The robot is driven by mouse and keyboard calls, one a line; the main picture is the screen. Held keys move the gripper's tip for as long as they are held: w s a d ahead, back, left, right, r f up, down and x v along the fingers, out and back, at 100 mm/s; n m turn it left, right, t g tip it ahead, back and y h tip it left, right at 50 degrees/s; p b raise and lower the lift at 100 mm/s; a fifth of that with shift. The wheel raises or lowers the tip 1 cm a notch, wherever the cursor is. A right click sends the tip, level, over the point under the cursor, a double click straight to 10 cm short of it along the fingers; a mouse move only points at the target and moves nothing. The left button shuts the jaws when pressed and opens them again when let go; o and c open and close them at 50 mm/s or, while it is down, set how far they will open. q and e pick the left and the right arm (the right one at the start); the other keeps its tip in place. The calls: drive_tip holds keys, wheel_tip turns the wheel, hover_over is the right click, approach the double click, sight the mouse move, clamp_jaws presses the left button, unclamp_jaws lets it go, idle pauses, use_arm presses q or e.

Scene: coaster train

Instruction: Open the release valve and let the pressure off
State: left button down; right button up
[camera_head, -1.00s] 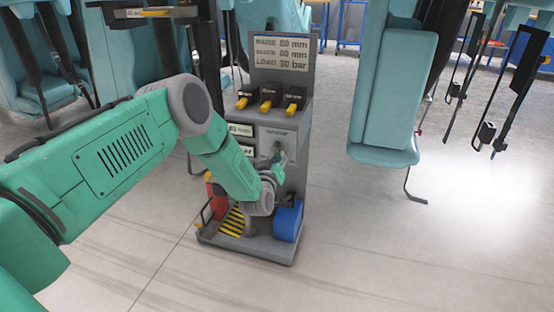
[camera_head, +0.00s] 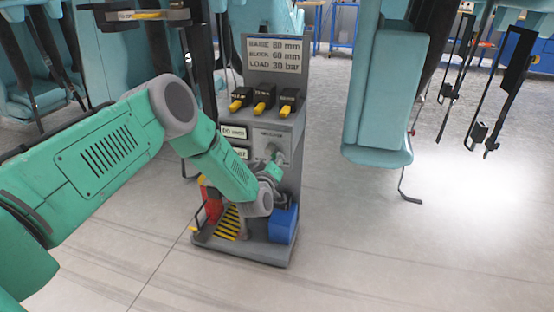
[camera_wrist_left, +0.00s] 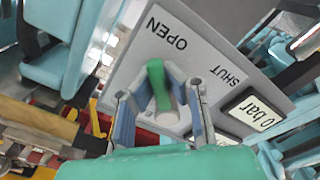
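The release valve is a green lever (camera_wrist_left: 157,85) on a grey plate (camera_wrist_left: 205,62) marked OPEN and SHUT, seen in the left wrist view. The lever's end points toward the OPEN side. My left gripper (camera_wrist_left: 162,106) has its fingers on either side of the lever, with gaps showing. A small display (camera_wrist_left: 252,112) beside the plate reads 0 bar. In the head view, my left gripper (camera_head: 272,170) is at the front of the grey pump stand (camera_head: 285,55), hiding part of the plate. My right gripper is not in view.
Several yellow-handled levers (camera_head: 264,102) stand on the stand's top ledge below a sign. A blue box (camera_head: 283,224) and red part (camera_head: 213,205) sit at its base. Teal coaster seats (camera_head: 384,95) hang to the right. Floor at front right is clear.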

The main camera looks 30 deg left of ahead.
use_arm(q)
drive_tip(key=shift+s+d+f, duration=0.2)
drive_tip(key=shift+f, duration=0.3)
drive_tip(key=c, duration=1.6)
unclamp_jaws()
drive_tip(key=shift+w+r, duration=0.1)
drive_tip(key=shift+r, duration=0.05)
drive_tip(key=shift+r, duration=0.1)
drive_tip(key=v, duration=1.2)
drive_tip(key=shift+a, duration=0.15)
